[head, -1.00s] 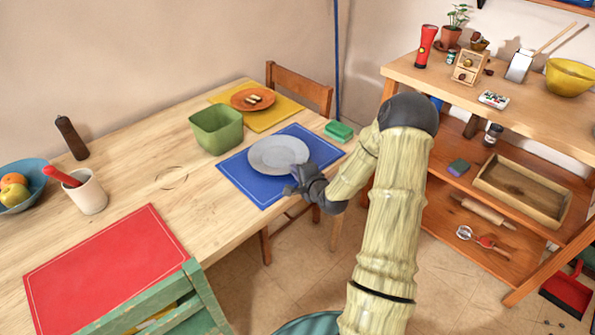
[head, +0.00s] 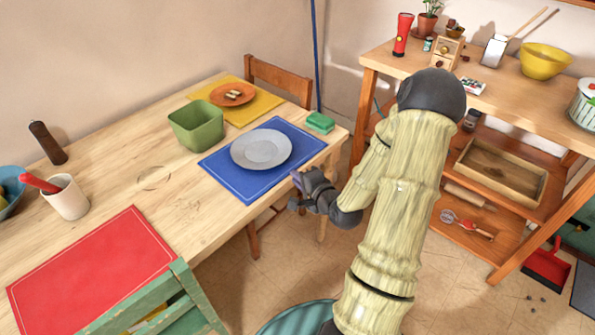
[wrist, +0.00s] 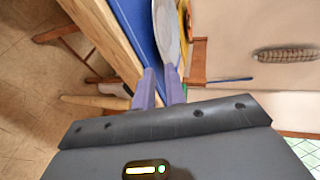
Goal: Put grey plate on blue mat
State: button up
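The grey plate (head: 261,149) lies flat on the blue mat (head: 246,184) near the table's right end. In the wrist view the plate (wrist: 167,30) and the blue mat (wrist: 136,30) show beyond the fingers. My gripper (head: 296,190) is off the table's front edge, to the right of and apart from the plate. In the wrist view my gripper's two purple fingers (wrist: 159,82) stand a little apart with nothing visible between them.
A green bin (head: 196,126) stands left of the blue mat, and a green sponge (head: 320,122) lies to its right. Behind is a yellow mat (head: 259,105) with an orange plate (head: 232,94). A wooden chair (head: 279,77) stands at the far side. A shelf unit (head: 395,68) is at right.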

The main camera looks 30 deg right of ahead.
jog(key=shift+s+d, duration=0.2)
jog(key=shift+d, duration=0.05)
dwell(0.3)
jog(key=s+a+r+n+g, duration=0.3)
jog(key=s+a+n+g, duration=0.2)
jog(key=s+a+n, duration=0.2)
jog(key=s+a+r+n+g+h, duration=0.1)
jog(key=s+a+r+n+g, duration=0.3)
jog(key=s+a+n+g, duration=0.2)
jog(key=s+a+n, duration=0.2)
jog(key=n, duration=0.2)
jog(key=shift+s+a+g, duration=0.3)
jog(key=shift+a, duration=0.1)
jog(key=shift+w, duration=0.1)
